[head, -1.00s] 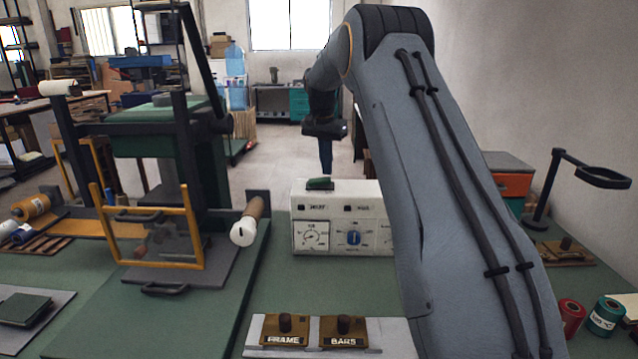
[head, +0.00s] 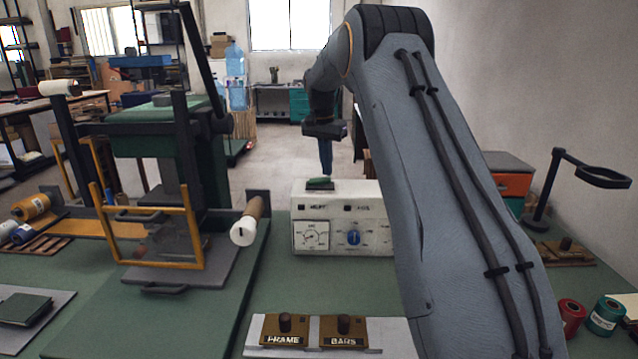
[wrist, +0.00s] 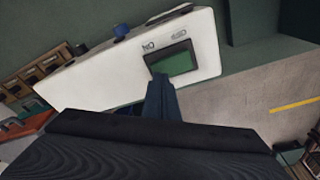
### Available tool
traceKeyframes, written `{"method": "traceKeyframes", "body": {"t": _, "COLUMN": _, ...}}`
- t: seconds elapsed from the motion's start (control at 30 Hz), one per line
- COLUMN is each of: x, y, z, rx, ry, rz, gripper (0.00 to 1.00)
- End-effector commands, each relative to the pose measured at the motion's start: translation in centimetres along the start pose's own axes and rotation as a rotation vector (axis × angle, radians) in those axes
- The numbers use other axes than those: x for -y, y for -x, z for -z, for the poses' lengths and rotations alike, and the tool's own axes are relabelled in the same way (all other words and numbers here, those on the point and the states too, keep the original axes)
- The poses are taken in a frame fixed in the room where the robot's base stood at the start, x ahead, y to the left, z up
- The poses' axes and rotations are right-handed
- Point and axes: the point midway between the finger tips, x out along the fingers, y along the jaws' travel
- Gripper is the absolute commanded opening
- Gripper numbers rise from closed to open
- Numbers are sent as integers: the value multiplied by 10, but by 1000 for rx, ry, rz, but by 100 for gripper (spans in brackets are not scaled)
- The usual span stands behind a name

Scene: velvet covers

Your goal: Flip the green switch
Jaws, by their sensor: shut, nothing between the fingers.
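The green switch (head: 320,183) is a rocker on top of the white control box (head: 303,214), near its left end. It also shows in the wrist view (wrist: 172,62), set in a dark frame. My gripper (head: 326,174) is shut and empty, pointing down just above the switch. In the wrist view the shut fingertips (wrist: 160,80) are at the near edge of the switch. I cannot tell whether they touch it.
A dial and a blue knob (head: 353,237) are on the box's front. A press with an orange frame (head: 150,264) stands to the left. Two brown blocks labelled FRAME and BARS (head: 314,330) lie in front. The green table between is clear.

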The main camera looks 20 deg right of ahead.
Motion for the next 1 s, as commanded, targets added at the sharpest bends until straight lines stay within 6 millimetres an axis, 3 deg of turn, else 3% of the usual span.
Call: {"method": "traceKeyframes", "body": {"t": 1.0, "x": 0, "y": -14, "z": -2, "rx": 1, "ry": 0, "rz": 0, "gripper": 0}}
